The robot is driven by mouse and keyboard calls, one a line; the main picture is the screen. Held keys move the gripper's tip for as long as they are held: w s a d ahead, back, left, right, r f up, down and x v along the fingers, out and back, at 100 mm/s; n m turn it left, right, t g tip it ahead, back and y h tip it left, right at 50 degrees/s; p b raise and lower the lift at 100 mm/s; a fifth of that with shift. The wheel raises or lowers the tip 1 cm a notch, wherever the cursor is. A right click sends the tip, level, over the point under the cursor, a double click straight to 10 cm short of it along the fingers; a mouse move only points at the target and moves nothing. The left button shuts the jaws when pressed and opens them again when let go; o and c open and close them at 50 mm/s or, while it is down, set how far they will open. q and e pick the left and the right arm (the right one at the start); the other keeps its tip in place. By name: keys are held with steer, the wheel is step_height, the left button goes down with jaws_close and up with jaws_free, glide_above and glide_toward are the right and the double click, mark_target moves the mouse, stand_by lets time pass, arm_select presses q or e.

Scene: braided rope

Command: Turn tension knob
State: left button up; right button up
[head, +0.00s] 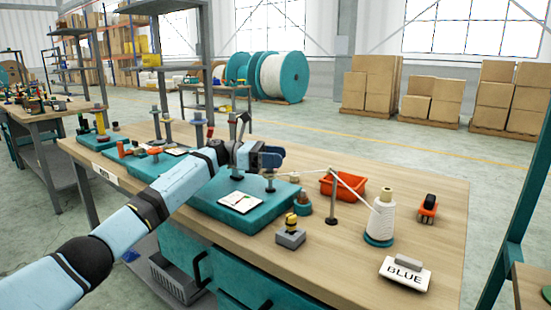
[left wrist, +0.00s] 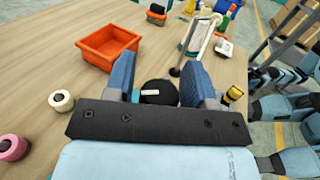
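My left gripper (head: 270,157) is over the teal base plate (head: 213,212) on the workbench. In the left wrist view its blue fingers (left wrist: 160,78) are apart, one on each side of a round black knob (left wrist: 158,92) with a small white mark. The knob sits between the fingers; whether they touch it I cannot tell. In the head view the gripper and arm hide the knob. A white rope runs from beside the gripper past a dark post (head: 332,205) to a white spool (head: 381,217) on a teal base. My right gripper is not in view.
An orange bin (head: 343,186) stands behind the rope; it also shows in the left wrist view (left wrist: 108,46). A BLUE label (head: 405,273), a grey block with a yellow-black knob (head: 291,232) and an orange-black item (head: 428,207) stand on the bench.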

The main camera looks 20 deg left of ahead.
arm_select(q)
steer(key=shift+o, duration=0.6)
steer(key=shift+r, duration=0.35)
step_height(320, 180, up, 19)
steer(key=p, duration=0.3)
steer(key=shift+r, duration=0.2)
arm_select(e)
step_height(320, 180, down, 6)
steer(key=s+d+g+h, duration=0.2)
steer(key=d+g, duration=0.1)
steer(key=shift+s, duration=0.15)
